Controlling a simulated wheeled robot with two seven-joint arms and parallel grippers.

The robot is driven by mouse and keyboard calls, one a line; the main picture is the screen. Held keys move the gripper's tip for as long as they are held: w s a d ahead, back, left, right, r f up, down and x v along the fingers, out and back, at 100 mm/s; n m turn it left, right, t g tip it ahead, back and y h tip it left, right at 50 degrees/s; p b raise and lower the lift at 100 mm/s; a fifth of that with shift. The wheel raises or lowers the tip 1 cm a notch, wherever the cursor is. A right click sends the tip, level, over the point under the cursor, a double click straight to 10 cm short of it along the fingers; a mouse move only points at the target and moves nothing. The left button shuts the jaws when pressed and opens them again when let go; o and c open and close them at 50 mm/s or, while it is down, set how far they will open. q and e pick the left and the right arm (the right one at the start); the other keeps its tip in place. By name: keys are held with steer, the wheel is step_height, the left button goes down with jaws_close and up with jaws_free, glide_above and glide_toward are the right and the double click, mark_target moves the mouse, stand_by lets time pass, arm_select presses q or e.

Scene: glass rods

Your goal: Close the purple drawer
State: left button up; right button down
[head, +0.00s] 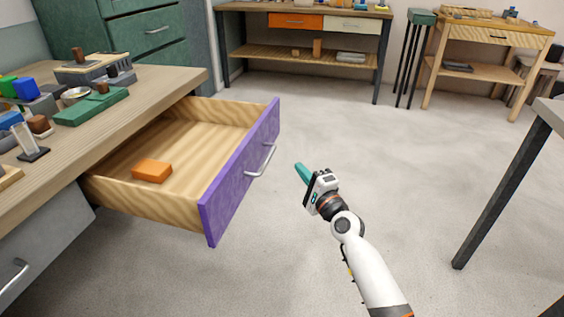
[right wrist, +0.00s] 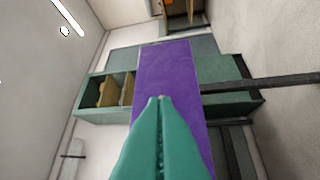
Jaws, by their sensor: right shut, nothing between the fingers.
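The purple drawer (head: 240,176) stands pulled far out from under the wooden workbench in the head view. Its purple front has a silver bar handle (head: 262,160), and an orange block (head: 152,171) lies inside. My right gripper (head: 299,167) is shut and empty, a little to the right of the drawer front and apart from it. In the right wrist view the shut teal fingers (right wrist: 160,100) point toward a purple panel (right wrist: 170,75), which looks like the drawer front; the gap is hard to judge. My left gripper is not in view.
The workbench top (head: 150,92) holds several small items, including a green block (head: 92,107). A grey drawer (head: 35,255) sits closed at lower left. A dark table leg (head: 500,195) stands at right. The floor around my right arm is clear.

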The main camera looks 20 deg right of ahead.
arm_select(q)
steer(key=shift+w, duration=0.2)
arm_select(e)
steer(key=w+a+r, duration=0.1)
steer(key=w+a, duration=0.2)
steer(key=w, duration=0.2)
steer(key=shift+a, duration=0.4)
steer(key=shift+w+a, duration=0.1)
